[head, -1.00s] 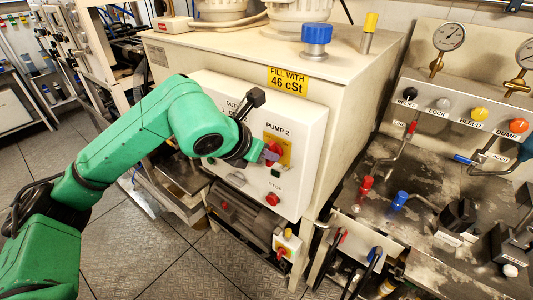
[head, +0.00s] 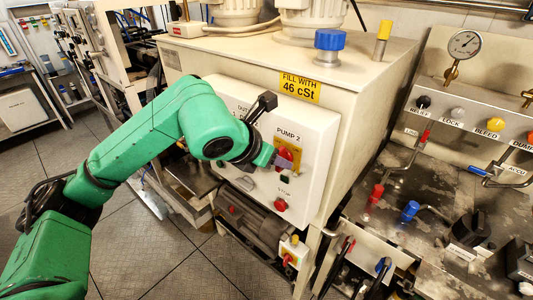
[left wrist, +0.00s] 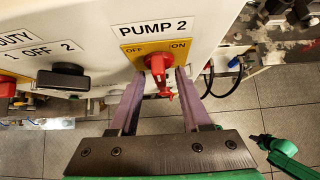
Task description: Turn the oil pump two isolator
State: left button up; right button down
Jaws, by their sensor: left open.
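The pump two isolator is a red rotary handle (head: 286,157) on a yellow OFF/ON plate, under the PUMP 2 label on the white control box (head: 230,95). In the left wrist view the red handle (left wrist: 158,66) stands out from its yellow plate (left wrist: 133,52), with its grip pointing down and slightly right. My left gripper (head: 278,163) is open. Its two purple fingers (left wrist: 158,85) lie on either side of the handle, with a gap visible on each side. In the head view the gripper partly hides the plate.
A black switch (left wrist: 67,77) marked 1 OFF 2 is left of the isolator. A red stop button (head: 280,205) sits below it. A motor (head: 250,217) is under the box. A bench with valves (head: 410,210) and a gauge (head: 464,44) stands at right.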

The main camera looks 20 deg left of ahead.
pick_arm(q)
jog(key=b+v, duration=0.2)
jog(key=v, duration=1.2)
